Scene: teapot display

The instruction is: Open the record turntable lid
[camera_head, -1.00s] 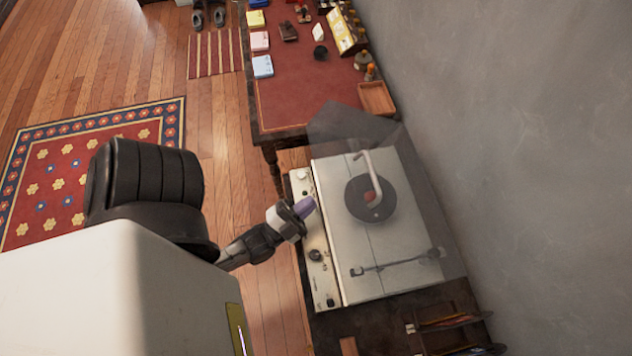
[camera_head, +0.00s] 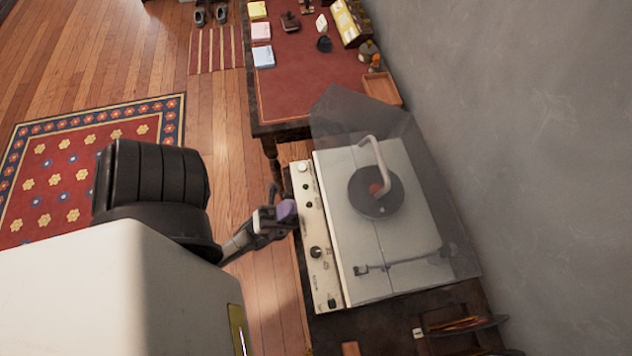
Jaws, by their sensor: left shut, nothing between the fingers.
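The record turntable (camera_head: 331,299) has a cream control strip along its left side and a white deck with a dark round platter (camera_head: 362,200) and a tonearm (camera_head: 402,260). Its clear grey lid (camera_head: 345,113) shows over the far end and the wall side; I cannot tell its exact angle. My left gripper (camera_head: 289,210) is shut and empty, its purple tip at the left edge of the control strip, near the knobs. Whether it touches the turntable is unclear. My right gripper is out of view.
A red-topped table (camera_head: 295,85) with small boxes and a wooden tray (camera_head: 382,88) stands beyond the turntable. A grey wall (camera_head: 540,130) closes the right side. Records (camera_head: 470,323) sit at the near end. Open wooden floor and a patterned rug (camera_head: 60,180) lie left.

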